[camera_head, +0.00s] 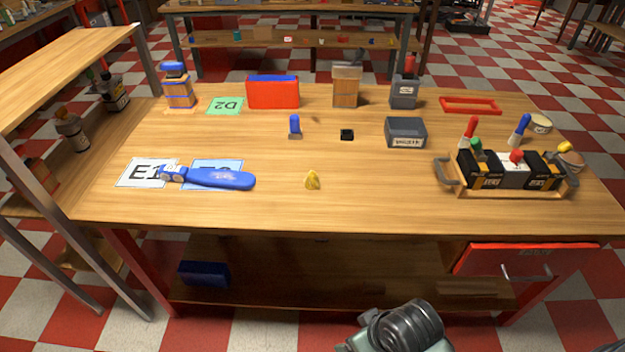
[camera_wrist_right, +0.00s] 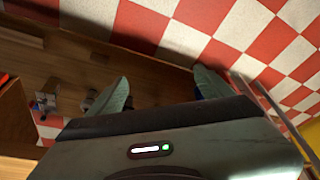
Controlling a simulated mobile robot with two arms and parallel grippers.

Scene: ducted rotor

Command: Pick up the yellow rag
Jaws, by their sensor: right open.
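The yellow rag (camera_head: 313,181) is a small crumpled piece lying on the wooden table (camera_head: 370,208) near the middle of its front part. Nothing covers it in the head view. My right gripper shows in the right wrist view (camera_wrist_right: 162,84), with its two fingers wide apart and nothing between them. In the head view, part of my right arm shows at the bottom, in front of the table and well away from the rag. The rag is not visible in the right wrist view. My left gripper is in neither view.
A blue-handled tool (camera_head: 220,179) lies left of the rag on labelled cards. A small black block (camera_head: 347,134) and a blue-topped piece (camera_head: 295,127) stand behind it. A loaded wooden tray (camera_head: 520,190) is at the right. A red drawer (camera_head: 527,258) sits under the tabletop. The tabletop around the rag is clear.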

